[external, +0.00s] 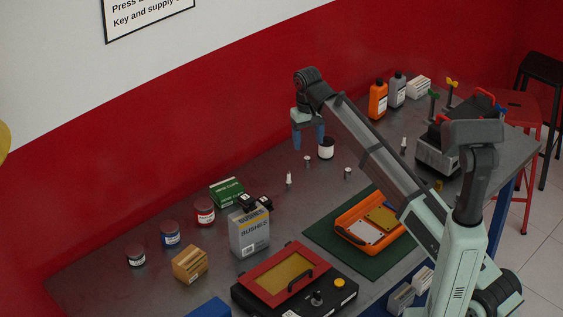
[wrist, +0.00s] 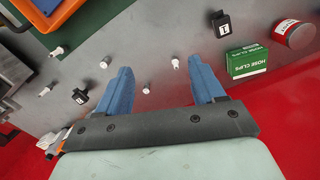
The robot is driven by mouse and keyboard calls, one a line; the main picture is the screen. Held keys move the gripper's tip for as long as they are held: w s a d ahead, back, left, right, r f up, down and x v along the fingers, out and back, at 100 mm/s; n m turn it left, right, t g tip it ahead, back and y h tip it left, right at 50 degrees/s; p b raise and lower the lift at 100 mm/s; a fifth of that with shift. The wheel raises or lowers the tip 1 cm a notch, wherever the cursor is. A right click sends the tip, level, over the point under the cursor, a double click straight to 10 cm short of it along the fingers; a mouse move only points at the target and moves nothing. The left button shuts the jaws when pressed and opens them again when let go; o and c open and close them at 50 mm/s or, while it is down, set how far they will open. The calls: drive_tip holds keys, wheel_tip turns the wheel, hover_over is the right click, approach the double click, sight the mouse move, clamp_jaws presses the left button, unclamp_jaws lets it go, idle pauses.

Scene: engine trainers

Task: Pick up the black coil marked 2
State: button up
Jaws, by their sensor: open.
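A small black coil (wrist: 80,96) with a pale mark lies on the grey table at the left of the wrist view. Its number is too small to read. Another black coil (wrist: 221,23) with a white label marked 1 lies to the upper right there. Black parts (external: 263,204) show behind the BUSHES box in the external view. My gripper (external: 308,144) is open and empty above the table, with blue fingers pointing down. In the wrist view my gripper (wrist: 165,78) lies between the two coils and touches neither.
Several small white plugs (wrist: 146,88) stand or lie around the gripper. A green HOSE CLIPS box (wrist: 247,62) and a red tin (wrist: 294,34) are farther off. An orange tray (external: 352,234) lies on a green mat (external: 318,235).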

drive_tip(key=w+d+f+m, duration=0.1)
drive_tip(key=w+d+f, duration=0.2)
drive_tip(key=w+d, duration=0.5)
drive_tip(key=w+d+f+m+y, duration=0.1)
drive_tip(key=w+d+f, duration=0.3)
drive_tip(key=d, duration=0.7)
drive_tip(key=w+d+f+m, duration=0.25)
drive_tip(key=w+d, duration=0.35)
drive_tip(key=d, duration=0.4)
drive_tip(key=w+a+n+t+y, duration=0.2)
drive_tip(key=w+a+n+t, duration=0.2)
drive_tip(key=w+n, duration=0.3)
drive_tip(key=shift+n, duration=0.45)
drive_tip(key=x, duration=0.9)
drive_tip(key=s+x, duration=0.1)
drive_tip(key=x, duration=0.4)
drive_tip(key=shift+s+a+f, duration=0.1)
drive_tip(key=shift+s+a, duration=0.05)
drive_tip(key=shift+c, duration=0.5)
drive_tip(key=c, duration=1)
